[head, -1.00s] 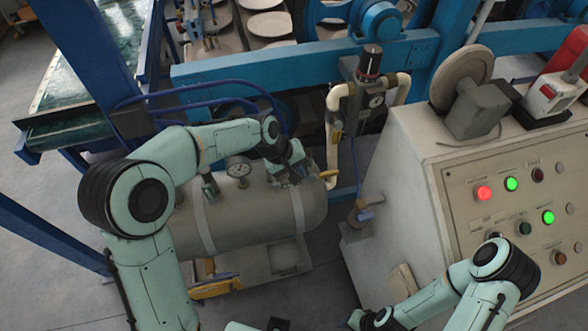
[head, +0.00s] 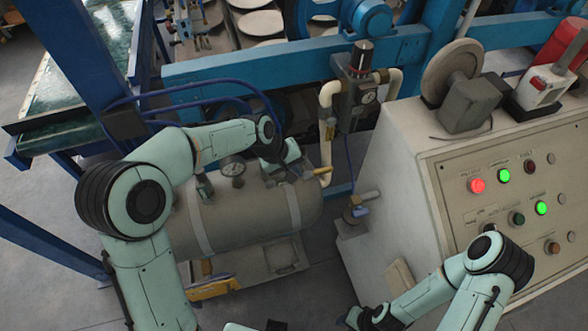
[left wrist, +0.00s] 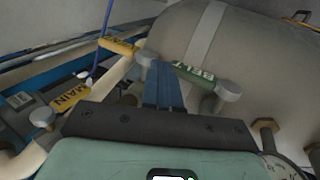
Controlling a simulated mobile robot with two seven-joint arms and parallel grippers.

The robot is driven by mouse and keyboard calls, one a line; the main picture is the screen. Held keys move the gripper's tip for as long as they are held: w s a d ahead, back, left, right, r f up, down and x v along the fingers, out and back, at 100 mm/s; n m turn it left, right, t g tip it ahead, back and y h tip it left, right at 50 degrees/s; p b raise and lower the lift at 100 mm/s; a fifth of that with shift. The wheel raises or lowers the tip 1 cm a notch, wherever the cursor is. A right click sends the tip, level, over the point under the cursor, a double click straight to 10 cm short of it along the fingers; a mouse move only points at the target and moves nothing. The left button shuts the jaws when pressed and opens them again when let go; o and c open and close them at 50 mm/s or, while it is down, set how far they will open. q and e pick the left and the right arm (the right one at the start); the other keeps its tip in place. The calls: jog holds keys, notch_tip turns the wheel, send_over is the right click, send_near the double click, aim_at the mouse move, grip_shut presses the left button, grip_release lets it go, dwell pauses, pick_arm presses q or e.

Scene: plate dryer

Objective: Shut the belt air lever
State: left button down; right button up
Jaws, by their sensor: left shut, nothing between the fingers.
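The belt air lever (left wrist: 195,74) is a dark green handle marked BELT in the left wrist view, lying across the pipework by the grey tank (left wrist: 240,60). My left gripper (left wrist: 160,66) is shut and empty. Its fingertips are at the left end of the belt lever; I cannot tell whether they touch it. In the head view my left gripper (head: 290,169) is over the right part of the tank, and the belt lever cannot be made out there. My right gripper (head: 358,317) is low at the bottom edge, partly cut off, its jaws unclear.
A yellow lever marked MAIN (left wrist: 70,98) and another yellow handle (left wrist: 118,46) lie left of my fingers. A pressure gauge (head: 232,168) stands on the tank. The control cabinet (head: 395,190) is to the right, with a regulator (head: 361,95) on pipes behind.

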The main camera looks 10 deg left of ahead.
aim_at(275, 181)
pick_arm(q)
jog(key=v, duration=1.3)
jog(key=shift+s+r, duration=0.1)
